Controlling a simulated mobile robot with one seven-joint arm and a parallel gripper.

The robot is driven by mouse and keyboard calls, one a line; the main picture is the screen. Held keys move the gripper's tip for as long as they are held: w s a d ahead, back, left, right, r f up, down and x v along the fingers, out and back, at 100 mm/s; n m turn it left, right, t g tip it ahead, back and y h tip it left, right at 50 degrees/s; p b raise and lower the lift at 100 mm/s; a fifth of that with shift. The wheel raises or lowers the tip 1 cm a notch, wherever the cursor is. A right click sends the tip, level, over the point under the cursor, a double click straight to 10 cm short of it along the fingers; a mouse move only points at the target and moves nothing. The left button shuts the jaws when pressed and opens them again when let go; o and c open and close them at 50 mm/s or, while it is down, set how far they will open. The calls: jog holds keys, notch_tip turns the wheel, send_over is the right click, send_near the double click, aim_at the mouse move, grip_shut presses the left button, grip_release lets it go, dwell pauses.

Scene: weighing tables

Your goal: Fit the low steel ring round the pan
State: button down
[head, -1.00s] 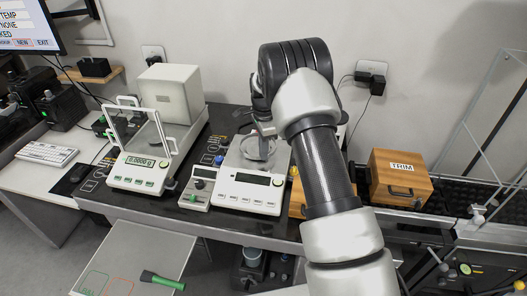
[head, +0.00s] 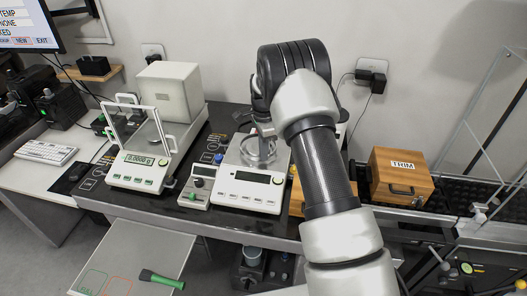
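The low steel ring (head: 246,151) shows as a shiny band at the weighing pan of the middle balance (head: 243,189). My gripper (head: 264,135) comes down from above at the far side of the ring. Its small fingers appear closed on the ring's rim, though they are partly hidden by my arm. The round pan is mostly covered by the ring, so I cannot tell whether the ring sits fully down around it or is still slightly above it.
A balance with an open glass shield (head: 139,166) stands to the left, with a small control box (head: 197,187) between the two. A wooden TRIM box (head: 400,178) is at the right.

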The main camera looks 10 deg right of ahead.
jog(key=shift+f+b, duration=0.35)
jog(key=shift+f, duration=0.3)
jog(key=c, duration=1.9)
grip_release()
jog(key=shift+r, duration=0.1)
jog(key=s+r+n+t+p, duration=0.1)
jog(key=s+r, duration=0.1)
jog(key=r, duration=1.1)
jog(key=s+r+n, duration=0.1)
jog(key=s+r, duration=0.2)
jog(key=r, duration=0.9)
jog(key=s+r+n+t+p, duration=0.1)
jog(key=s+r+n+t, duration=0.1)
jog(key=s+r+n, duration=0.55)
jog(key=s+n+t, duration=0.1)
jog(key=s+n, duration=0.1)
jog(key=s, duration=0.6)
jog(key=s+n+p, duration=0.1)
jog(key=s+n, duration=0.1)
jog(key=s, duration=0.6)
jog(key=s+n+t+p, duration=0.1)
jog(key=s+n, duration=0.2)
jog(key=s, duration=0.5)
jog(key=shift+s+a+r+t, duration=0.15)
jog(key=shift+s+r+t, duration=0.15)
jog(key=shift+r, duration=0.1)
